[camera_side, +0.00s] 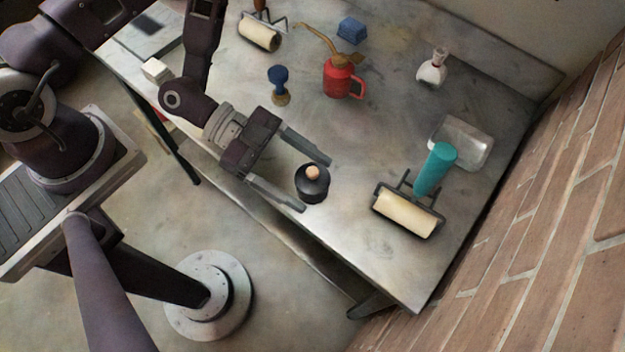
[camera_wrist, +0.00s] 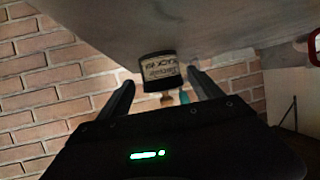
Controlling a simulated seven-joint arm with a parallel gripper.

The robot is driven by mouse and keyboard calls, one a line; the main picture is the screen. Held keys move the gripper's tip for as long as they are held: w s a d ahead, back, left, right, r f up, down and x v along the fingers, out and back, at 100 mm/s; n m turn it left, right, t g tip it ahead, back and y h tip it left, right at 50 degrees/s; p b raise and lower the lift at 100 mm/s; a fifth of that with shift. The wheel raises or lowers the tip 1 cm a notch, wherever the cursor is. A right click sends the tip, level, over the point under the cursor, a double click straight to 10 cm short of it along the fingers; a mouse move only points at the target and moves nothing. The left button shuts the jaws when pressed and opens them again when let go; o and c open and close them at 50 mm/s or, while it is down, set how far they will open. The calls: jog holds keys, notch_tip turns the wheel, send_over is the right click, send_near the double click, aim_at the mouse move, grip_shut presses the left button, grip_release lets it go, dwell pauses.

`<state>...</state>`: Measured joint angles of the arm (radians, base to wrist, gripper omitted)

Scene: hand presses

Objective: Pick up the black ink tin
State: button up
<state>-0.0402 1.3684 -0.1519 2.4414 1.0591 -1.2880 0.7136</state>
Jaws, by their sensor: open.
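The black ink tin (camera_side: 312,187) stands upright near the front edge of the metal table. It is round and black with a small wooden knob on top. My gripper (camera_side: 318,185) is open, with one finger on either side of the tin in the side view. In the wrist view the tin (camera_wrist: 160,72) shows a pale label with dark lettering, just beyond and between the fingertips (camera_wrist: 160,83). I cannot tell whether either finger touches it.
A red oil can (camera_side: 342,79), a blue-topped stamp (camera_side: 279,84) and a small white bottle (camera_side: 432,68) stand farther back. The table (camera_side: 350,250) is bare in front.

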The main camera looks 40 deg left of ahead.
aim_at(323, 185)
jog(key=x, duration=0.4)
jog(key=shift+w+d+r, duration=0.15)
jog(key=shift+w+r, duration=0.05)
grip_shut()
jog(key=shift+r, duration=0.1)
